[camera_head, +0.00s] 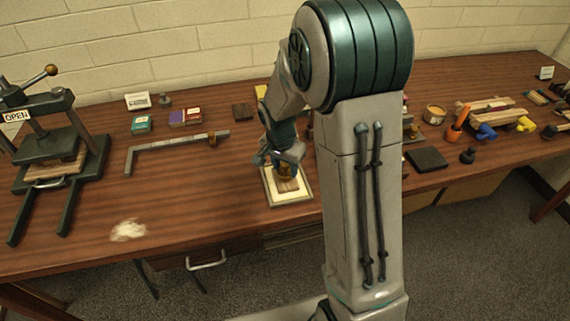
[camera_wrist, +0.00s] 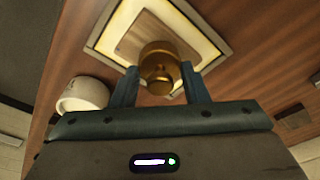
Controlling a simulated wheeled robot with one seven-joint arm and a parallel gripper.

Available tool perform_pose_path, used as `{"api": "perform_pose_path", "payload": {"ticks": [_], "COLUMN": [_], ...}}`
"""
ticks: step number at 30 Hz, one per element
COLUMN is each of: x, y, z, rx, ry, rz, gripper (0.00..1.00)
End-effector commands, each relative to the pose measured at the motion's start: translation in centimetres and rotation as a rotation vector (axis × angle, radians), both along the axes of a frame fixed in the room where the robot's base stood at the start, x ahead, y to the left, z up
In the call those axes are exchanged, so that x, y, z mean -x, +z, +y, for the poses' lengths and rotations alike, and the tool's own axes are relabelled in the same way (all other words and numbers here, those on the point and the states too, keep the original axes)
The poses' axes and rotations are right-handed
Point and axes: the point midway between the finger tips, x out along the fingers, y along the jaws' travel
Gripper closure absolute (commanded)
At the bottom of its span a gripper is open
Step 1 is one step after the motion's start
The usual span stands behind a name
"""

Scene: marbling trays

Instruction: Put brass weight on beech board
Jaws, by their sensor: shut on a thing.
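My gripper (camera_head: 284,162) is shut on the brass weight (camera_wrist: 160,62), a squat golden cylinder with a knob; both fingers (camera_wrist: 160,88) flank it in the wrist view. In the head view the weight (camera_head: 285,173) shows only in part beneath the gripper. It is over the beech board (camera_head: 289,186), a brown slab inside a pale framed tray (camera_head: 304,192). In the wrist view the board (camera_wrist: 132,42) lies behind the weight. I cannot tell whether the weight touches the board or hangs just above it.
A black press (camera_head: 95,160) stands at the left, with a metal square (camera_head: 150,147) between it and the tray. White powder (camera_head: 128,230) lies near the front edge. A dark slab (camera_head: 427,158) and several tools lie right of my arm. A white round object (camera_wrist: 82,94) shows beside the tray.

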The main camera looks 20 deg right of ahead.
Motion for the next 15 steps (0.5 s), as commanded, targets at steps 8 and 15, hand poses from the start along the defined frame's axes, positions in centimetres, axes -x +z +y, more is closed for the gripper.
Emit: {"api": "perform_pose_path", "payload": {"ticks": [8, 15], "x": [-0.04, 0.00], "y": [-0.39, -0.24], "z": [0.00, -0.01], "rx": [0.000, 0.000], "ry": [0.000, 0.000], "rz": [-0.001, 0.000], "gripper": [0.98, 0.37]}}
